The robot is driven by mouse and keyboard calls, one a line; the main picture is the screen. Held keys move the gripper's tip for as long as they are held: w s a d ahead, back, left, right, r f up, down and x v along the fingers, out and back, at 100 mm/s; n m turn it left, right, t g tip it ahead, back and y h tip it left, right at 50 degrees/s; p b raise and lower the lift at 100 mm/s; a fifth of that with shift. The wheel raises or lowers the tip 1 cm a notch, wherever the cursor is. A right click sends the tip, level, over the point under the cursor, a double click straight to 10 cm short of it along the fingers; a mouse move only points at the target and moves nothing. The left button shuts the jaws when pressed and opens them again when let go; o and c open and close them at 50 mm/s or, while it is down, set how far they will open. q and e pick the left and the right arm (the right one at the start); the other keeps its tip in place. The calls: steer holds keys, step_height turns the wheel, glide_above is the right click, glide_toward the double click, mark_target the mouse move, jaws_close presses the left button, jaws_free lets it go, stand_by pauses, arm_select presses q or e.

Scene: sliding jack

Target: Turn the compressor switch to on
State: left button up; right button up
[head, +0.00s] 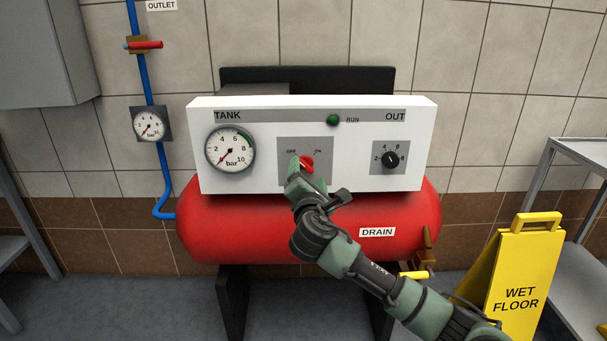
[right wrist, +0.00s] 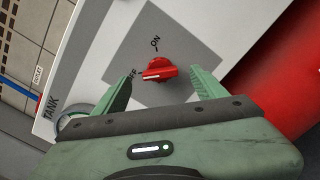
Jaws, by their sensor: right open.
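The compressor switch is a red knob (head: 307,163) on a grey plate in the white panel (head: 270,178). In the right wrist view the knob (right wrist: 158,70) has a white mark pointing towards OFF; ON is printed to one side of that. My right gripper (head: 302,172) is in front of the switch and partly hides it. In the right wrist view its open fingers (right wrist: 160,78) lie one on each side of the knob, with gaps visible; I cannot tell how deep they reach. My left gripper is not in view.
The tank gauge (head: 231,149) is left of the switch, and the OUT knob (head: 390,160) is right. The green RUN lamp (head: 333,120) looks dark. The red tank (head: 215,228) bulges below the panel. A yellow wet floor sign (head: 520,270) stands at the right.

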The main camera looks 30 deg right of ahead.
mark_target(307, 166)
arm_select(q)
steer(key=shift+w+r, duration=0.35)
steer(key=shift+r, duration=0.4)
arm_select(e)
steer(key=shift+x, duration=2.1)
steer(key=shift+a, duration=0.1)
steer(key=c, duration=1.4)
